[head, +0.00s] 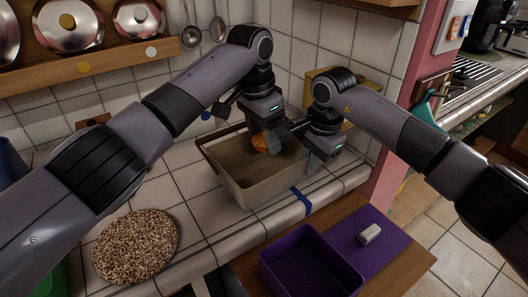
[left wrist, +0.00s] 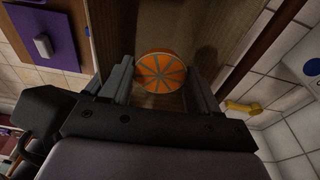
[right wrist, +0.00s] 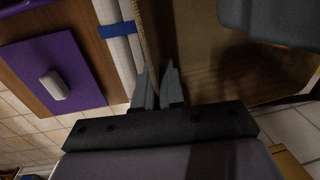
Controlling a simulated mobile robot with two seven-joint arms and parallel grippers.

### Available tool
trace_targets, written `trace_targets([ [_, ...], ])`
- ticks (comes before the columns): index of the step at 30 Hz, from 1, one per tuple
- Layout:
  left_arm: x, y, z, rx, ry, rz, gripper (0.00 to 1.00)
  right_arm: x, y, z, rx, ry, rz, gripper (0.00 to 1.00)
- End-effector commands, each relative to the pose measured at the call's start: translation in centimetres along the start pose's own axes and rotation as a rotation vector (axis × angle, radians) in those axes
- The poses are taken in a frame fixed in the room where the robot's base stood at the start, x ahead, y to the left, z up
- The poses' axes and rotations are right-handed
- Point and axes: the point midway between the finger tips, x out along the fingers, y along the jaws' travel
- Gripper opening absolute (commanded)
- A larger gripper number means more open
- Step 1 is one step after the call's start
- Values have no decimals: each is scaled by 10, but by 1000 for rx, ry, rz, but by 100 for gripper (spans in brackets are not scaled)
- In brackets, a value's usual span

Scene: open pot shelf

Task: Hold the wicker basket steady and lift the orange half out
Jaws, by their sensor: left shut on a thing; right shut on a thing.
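The wicker basket (head: 262,192) stands on the tiled counter, a tan box with a dark rim. The orange half (head: 260,143) is inside it, toward the far side. In the left wrist view its cut face with segments (left wrist: 160,72) faces the camera. My left gripper (head: 267,138) reaches down into the basket and is shut on the orange half, with one finger on each side. Whether the orange touches the basket floor cannot be told. My right gripper (right wrist: 156,88) is shut on the basket's right-hand rim; its fingertips are partly hidden in the head view.
A purple bin (head: 310,262) and a purple mat (head: 392,240) with a small pale block (head: 370,234) lie on the wooden surface in front. A round speckled mat (head: 136,246) lies on the counter at left. Blue tape (head: 301,200) marks the counter edge.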

Motion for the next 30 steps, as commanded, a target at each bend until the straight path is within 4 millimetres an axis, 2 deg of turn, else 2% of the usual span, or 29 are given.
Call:
trace_targets([
  [1,-8,0,-2,0,1,-1,31,-1,0,0,0,0,-2,0],
  [6,-20,0,-3,0,-1,0,31,-1,0,0,0,0,-2,0],
  [13,-21,0,-3,0,-1,0,31,-1,0,0,0,0,-2,0],
  [16,-21,0,-3,0,-1,0,31,-1,0,0,0,0,-2,35],
  [17,-21,0,-3,0,-1,0,31,-1,0,0,0,0,-2,38],
  [26,-21,0,-3,0,-1,0,31,-2,0,0,0,0,-1,38],
  [30,-21,0,-3,0,-1,0,31,-16,-1,-1,0,2,-3,38],
])
